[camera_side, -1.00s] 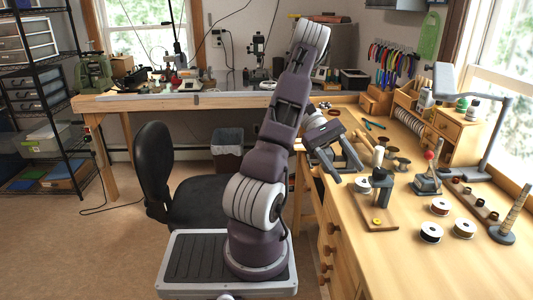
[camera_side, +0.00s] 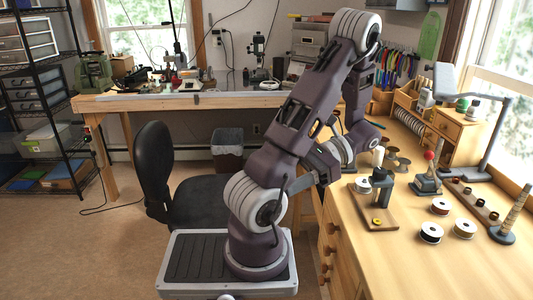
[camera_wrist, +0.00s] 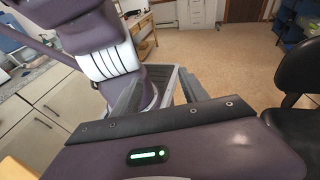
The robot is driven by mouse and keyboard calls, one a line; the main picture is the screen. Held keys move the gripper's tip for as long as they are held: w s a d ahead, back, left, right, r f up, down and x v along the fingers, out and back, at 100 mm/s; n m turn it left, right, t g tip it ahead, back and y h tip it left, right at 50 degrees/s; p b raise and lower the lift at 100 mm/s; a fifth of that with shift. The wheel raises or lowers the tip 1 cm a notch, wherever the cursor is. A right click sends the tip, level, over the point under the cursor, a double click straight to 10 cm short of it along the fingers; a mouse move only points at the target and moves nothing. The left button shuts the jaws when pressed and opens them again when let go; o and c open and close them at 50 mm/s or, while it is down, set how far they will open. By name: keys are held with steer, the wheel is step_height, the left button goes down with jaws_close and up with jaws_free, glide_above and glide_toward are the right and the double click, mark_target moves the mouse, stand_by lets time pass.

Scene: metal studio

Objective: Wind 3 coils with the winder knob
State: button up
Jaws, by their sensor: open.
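In the side view, a dark upright winder-like device (camera_side: 382,184) stands on a small wooden board (camera_side: 385,217) on the bench, with a yellow round piece (camera_side: 377,221) at the board's front. A second dark device with a red ball knob (camera_side: 429,155) stands to its right. I cannot tell which of the two carries the winder knob. My gripper (camera_wrist: 158,85) is open and empty in the wrist view, its two grey fingers apart and aimed back toward my own base. In the side view it is left of both devices, clear of them and partly hidden by my arm.
Several spools, one black-centred (camera_side: 431,232), lie on the front bench. A coil-wrapped cone (camera_side: 512,208) and a rack of small spools (camera_side: 474,198) stand at right. A lamp arm (camera_side: 497,135) rises behind. A black chair (camera_side: 155,170) stands left of my arm.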

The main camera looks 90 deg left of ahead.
steer(key=s+a+r+m+g+y, duration=0.1)
steer(key=a+r+m+y, duration=0.2)
steer(key=a+m+y, duration=0.4)
steer(key=y, duration=0.3)
steer(key=shift+s+g, duration=0.2)
steer(key=shift+g, duration=0.1)
